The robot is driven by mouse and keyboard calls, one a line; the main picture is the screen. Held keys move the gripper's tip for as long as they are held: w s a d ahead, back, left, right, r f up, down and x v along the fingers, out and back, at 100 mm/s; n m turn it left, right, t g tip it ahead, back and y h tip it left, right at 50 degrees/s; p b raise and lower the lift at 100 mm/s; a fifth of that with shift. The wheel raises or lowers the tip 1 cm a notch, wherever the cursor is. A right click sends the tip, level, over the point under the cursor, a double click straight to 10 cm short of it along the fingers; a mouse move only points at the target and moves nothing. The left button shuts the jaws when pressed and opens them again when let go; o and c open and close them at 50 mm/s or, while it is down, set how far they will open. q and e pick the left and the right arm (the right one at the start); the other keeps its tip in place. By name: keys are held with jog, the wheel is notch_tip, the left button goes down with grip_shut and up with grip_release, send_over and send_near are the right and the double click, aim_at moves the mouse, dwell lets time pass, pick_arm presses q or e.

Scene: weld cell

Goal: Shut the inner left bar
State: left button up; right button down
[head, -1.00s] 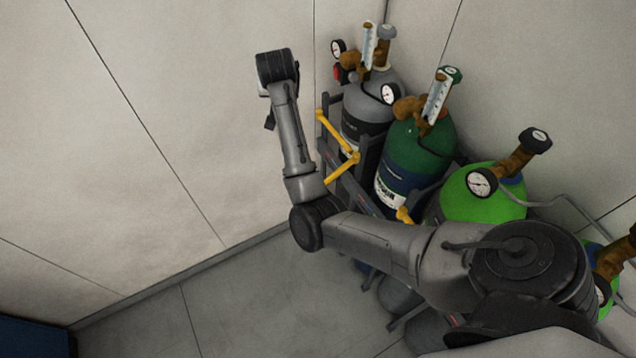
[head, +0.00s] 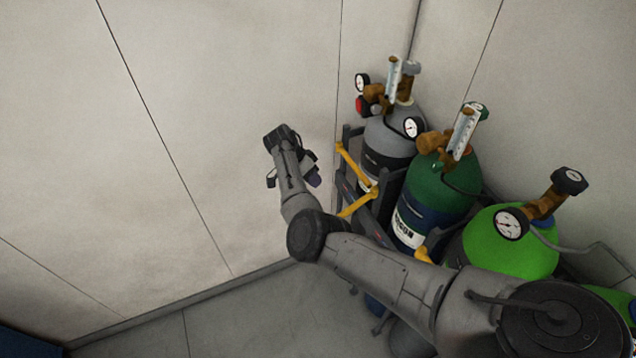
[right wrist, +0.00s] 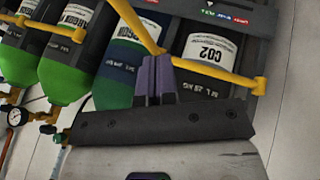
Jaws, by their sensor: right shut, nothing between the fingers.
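Two yellow bars show at the left end of the cylinder rack in the head view. One bar (head: 357,166) runs across the front of the grey cylinder; it also shows before the CO2 label in the right wrist view (right wrist: 215,73). A second yellow bar (head: 357,203) meets it near the rack post and juts outward at an angle; it also shows in the right wrist view (right wrist: 136,25). I cannot tell which is the inner left one. My right gripper (head: 315,181) is shut and empty, left of the bars. Its purple fingers (right wrist: 155,75) appear near where the bars meet. My left gripper is out of view.
The rack holds a grey cylinder (head: 392,138), a dark green cylinder (head: 440,187) and a bright green one (head: 505,243), with gauges and valves on top. The wall (head: 230,120) stands behind and left.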

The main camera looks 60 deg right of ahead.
aim_at(351, 209)
jog(key=s+f+p, duration=0.2)
jog(key=s+f, duration=0.5)
jog(key=shift+s+d+p, duration=0.3)
jog(key=shift+s+p, duration=0.05)
jog(key=shift+p, duration=0.05)
jog(key=shift+f, duration=0.1)
